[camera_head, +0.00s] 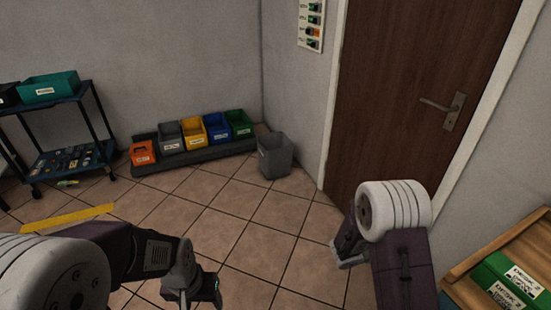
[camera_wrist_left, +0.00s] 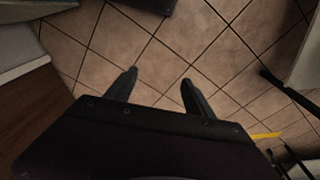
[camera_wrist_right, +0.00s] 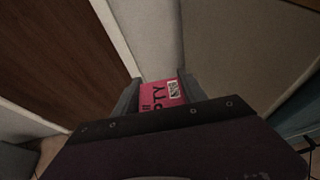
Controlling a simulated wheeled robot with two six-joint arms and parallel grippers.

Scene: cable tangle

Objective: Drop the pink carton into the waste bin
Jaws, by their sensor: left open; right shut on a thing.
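The pink carton (camera_wrist_right: 161,94) shows in the right wrist view, between the fingers of my right gripper (camera_wrist_right: 158,92), which is shut on it. Black print and a white label show on its face. In the head view my right gripper (camera_head: 345,252) is partly hidden by its own wrist, and the carton cannot be seen there. The grey waste bin (camera_head: 275,157) stands on the floor by the wall corner, left of the door and apart from both grippers. My left gripper (camera_head: 195,292) is at the lower middle; in the left wrist view its fingers (camera_wrist_left: 158,88) are apart and empty.
Several coloured bins (camera_head: 193,131) stand on a low grey platform left of the waste bin. A dark cart (camera_head: 68,160) is at the far left. A brown door (camera_head: 420,90) is at the right, and a wooden bench with a green box (camera_head: 515,282) is lower right. Middle floor is clear.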

